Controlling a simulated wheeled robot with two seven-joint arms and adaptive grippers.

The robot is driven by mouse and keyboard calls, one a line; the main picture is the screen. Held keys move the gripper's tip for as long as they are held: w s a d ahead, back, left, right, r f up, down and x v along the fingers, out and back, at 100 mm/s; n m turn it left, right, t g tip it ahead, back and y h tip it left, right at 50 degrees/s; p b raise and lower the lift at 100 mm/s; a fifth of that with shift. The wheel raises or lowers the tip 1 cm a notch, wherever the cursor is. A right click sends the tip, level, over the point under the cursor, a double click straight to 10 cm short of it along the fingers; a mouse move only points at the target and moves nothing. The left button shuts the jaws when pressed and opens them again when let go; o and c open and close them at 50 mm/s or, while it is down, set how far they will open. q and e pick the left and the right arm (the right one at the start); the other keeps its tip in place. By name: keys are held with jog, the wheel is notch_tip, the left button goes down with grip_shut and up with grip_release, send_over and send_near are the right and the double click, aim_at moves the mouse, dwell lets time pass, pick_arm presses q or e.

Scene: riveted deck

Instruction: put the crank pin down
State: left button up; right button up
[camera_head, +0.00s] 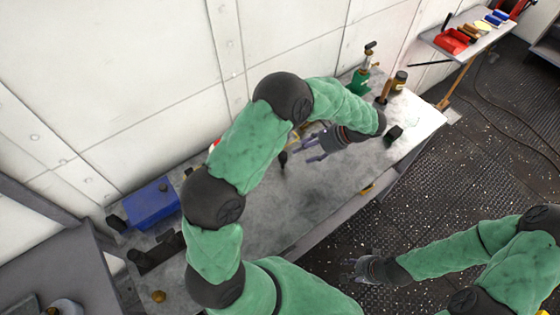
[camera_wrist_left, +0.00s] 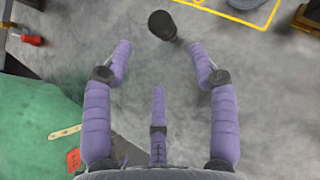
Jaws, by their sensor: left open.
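A dark, round-topped peg that looks like the crank pin (camera_wrist_left: 162,24) stands on the grey bench, beyond my fingertips in the left wrist view. A thin dark piece, probably the same pin (camera_head: 283,159), shows just left of my left gripper in the head view. My left gripper (camera_head: 308,148) is over the bench with its purple fingers apart. In the left wrist view the gripper (camera_wrist_left: 160,68) is open, with nothing between its fingers. My right gripper (camera_head: 350,270) is low over the dark floor, in front of the bench; its fingers are too small to judge.
A yellow outline (camera_wrist_left: 238,17) marks the bench. A side table holds a red tray (camera_head: 452,41).

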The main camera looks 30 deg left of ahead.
aim_at(283, 157)
pick_arm(q)
jog(key=shift+w+b+x, duration=0.1)
jog(key=shift+b+x, duration=0.3)
jog(key=shift+x, duration=2.3)
jog(key=shift+w+b+x, duration=0.15)
jog(key=shift+b+x, duration=0.25)
jog(key=shift+x, duration=2.35)
jog(key=shift+r, duration=0.1)
grip_shut()
